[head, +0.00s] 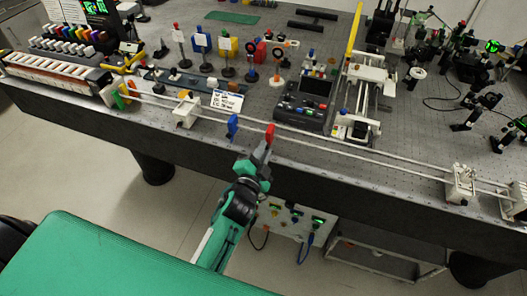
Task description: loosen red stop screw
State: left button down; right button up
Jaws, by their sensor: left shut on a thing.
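A red stop (270,133) stands upright on the twin rails (330,146) along the front edge of the bench. My left gripper (261,157) reaches up from below, in front of the bench edge, with its fingertips just under the red stop. It is shut on a small part at the foot of the stop, which I take to be the red stop screw. The screw itself is hidden by the fingers. My right gripper is not in view.
A blue stop (232,126) stands close to the left on the same rails, with a white label card (227,101) behind it. A grey control box (306,103) sits behind the rails. White rail carriages (186,112) stand further left and far right (460,184).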

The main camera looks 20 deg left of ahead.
pick_arm(q)
jog(key=c, duration=1.4)
grip_release()
jog(key=shift+s, duration=0.1)
jog(key=shift+s+a+b, duration=0.15)
jog(key=shift+s+b, duration=0.75)
jog(key=shift+s, duration=2.55)
jog(key=shift+s+a+b, duration=0.1)
jog(key=shift+s+b, duration=0.75)
jog(key=shift+s, duration=2.55)
jog(key=shift+f, duration=0.15)
